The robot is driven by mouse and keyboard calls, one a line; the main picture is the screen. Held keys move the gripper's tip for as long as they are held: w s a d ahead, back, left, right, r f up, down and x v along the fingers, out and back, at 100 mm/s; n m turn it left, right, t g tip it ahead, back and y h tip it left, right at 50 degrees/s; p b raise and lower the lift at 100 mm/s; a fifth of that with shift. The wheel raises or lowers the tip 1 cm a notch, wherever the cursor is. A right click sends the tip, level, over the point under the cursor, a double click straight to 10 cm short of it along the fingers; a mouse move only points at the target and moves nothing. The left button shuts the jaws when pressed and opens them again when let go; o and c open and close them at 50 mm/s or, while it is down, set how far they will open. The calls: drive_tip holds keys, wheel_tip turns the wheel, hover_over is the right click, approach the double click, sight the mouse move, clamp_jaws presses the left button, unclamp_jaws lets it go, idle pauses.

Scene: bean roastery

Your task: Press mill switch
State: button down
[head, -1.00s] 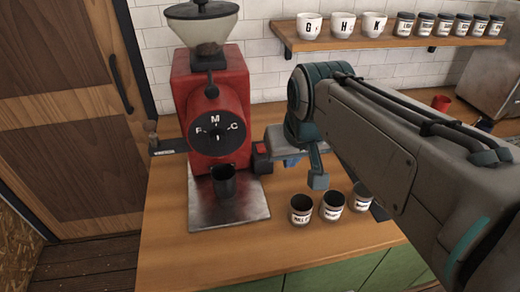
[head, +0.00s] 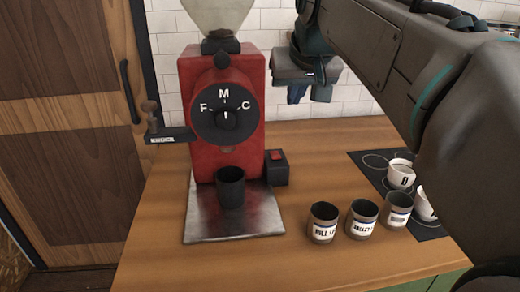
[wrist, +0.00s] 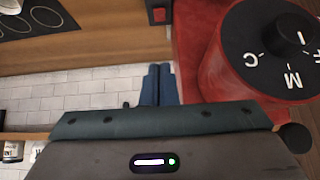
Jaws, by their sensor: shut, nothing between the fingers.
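The red mill (head: 185,140) stands on the wooden counter, with a black dial (head: 205,125) marked F, M and C on its front. Its switch, a red rocker on a small black box (head: 277,158), sits low at the mill's right side. The switch also shows at the top of the wrist view (wrist: 158,14). My gripper (head: 297,97) is shut and empty, above and behind the switch and apart from it. Its blue fingers (wrist: 160,85) show in the wrist view, beside the mill's red body. A dark cup (head: 230,190) stands on the mill's metal tray (head: 215,225).
Several labelled tins (head: 323,224) stand in a row right of the tray. White cups (head: 401,175) stand on a dark mat (head: 372,158) farther right. The counter between switch and mat is clear.

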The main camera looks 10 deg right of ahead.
drive_tip(key=shift+w, duration=0.2)
idle(0.3)
drive_tip(key=b, duration=0.3)
hover_over(276, 155)
drive_tip(key=s, duration=0.2)
wheel_tip(276, 155, down, 16)
drive_tip(key=shift+f, duration=0.1)
drive_tip(key=shift+s+f+b, duration=0.2)
drive_tip(key=shift+f+b, duration=0.1)
drive_tip(key=shift+f, duration=0.3)
drive_tip(key=shift+s+f+b, duration=0.15)
drive_tip(key=shift+f+b, duration=0.1)
drive_tip(key=shift+f, duration=0.9)
